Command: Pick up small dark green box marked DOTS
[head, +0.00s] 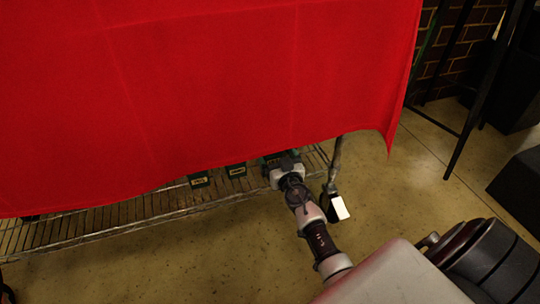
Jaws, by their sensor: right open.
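Several small dark green boxes with pale labels sit on the low wire shelf under the red cloth. One box (199,181) is on the left, one box (237,170) is in the middle, and one box (269,159) is at my right gripper. The labels are too small to read, so I cannot tell which is marked DOTS. My right gripper (286,159) is open at the shelf's right part, overlapping the rightmost box in the picture and partly hiding it. I cannot tell whether they touch. My left gripper is not in view.
A red cloth (210,80) hangs over the shelf and hides its back. The wire shelf (110,217) runs along its lower edge, with a post (336,160) at the right end. A black and white object (338,207) is beside my right arm.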

